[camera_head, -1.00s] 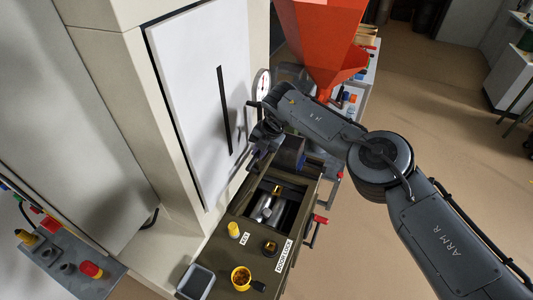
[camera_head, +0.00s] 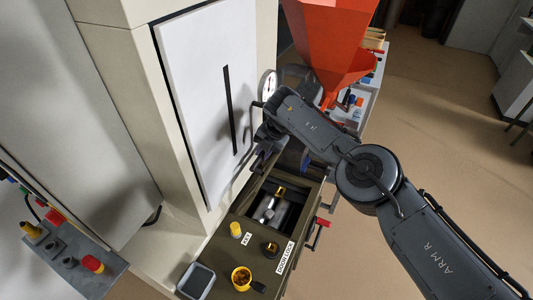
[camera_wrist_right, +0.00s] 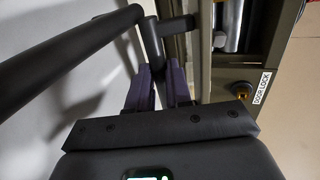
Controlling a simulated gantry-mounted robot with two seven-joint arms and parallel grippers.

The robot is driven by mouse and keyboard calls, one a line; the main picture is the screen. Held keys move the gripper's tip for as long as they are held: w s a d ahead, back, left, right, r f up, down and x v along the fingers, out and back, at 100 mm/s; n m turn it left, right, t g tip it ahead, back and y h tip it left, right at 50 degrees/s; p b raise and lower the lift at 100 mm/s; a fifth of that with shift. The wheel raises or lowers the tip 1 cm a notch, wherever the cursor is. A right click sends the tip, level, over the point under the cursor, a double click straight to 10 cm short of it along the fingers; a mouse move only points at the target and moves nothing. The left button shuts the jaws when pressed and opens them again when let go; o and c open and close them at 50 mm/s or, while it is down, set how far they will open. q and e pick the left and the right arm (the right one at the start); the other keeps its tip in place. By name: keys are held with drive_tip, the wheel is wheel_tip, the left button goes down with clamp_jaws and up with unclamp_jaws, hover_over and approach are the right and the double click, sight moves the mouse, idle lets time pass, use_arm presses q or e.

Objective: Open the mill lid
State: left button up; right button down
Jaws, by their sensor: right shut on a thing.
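The olive mill housing (camera_head: 225,240) stands below the white cabinet. Its square opening shows a metal cylinder (camera_head: 268,208) and a yellow part inside. A dark round part with a blue edge (camera_head: 305,160) lies just behind the opening, mostly hidden by my right arm; I cannot tell if it is the lid. My right gripper (camera_head: 263,152) is at the housing's far end, close to the white panel. In the right wrist view, its purple fingers (camera_wrist_right: 161,88) are shut on a dark handle post (camera_wrist_right: 152,45) joined to a thick dark bar (camera_wrist_right: 70,55). My left gripper is not in view.
A red hopper (camera_head: 325,40) stands behind my arm, with a round gauge (camera_head: 268,85) beside it. The floor at right is clear.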

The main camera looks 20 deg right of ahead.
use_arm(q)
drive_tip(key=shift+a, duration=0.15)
use_arm(e)
drive_tip(key=shift+w+a+r, duration=0.25)
drive_tip(key=shift+a+r, duration=0.15)
drive_tip(key=shift+a, duration=0.25)
drive_tip(key=c, duration=1.5)
unclamp_jaws()
drive_tip(key=o, duration=0.4)
drive_tip(key=shift+w+a+r, duration=0.2)
drive_tip(key=shift+w+a, duration=0.15)
drive_tip(key=shift+w, duration=0.05)
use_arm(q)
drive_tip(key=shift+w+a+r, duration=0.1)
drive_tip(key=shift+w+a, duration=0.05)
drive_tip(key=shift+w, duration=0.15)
use_arm(e)
drive_tip(key=shift+o, duration=0.2)
drive_tip(key=shift+s+f, duration=0.1)
drive_tip(key=shift+d, duration=0.1)
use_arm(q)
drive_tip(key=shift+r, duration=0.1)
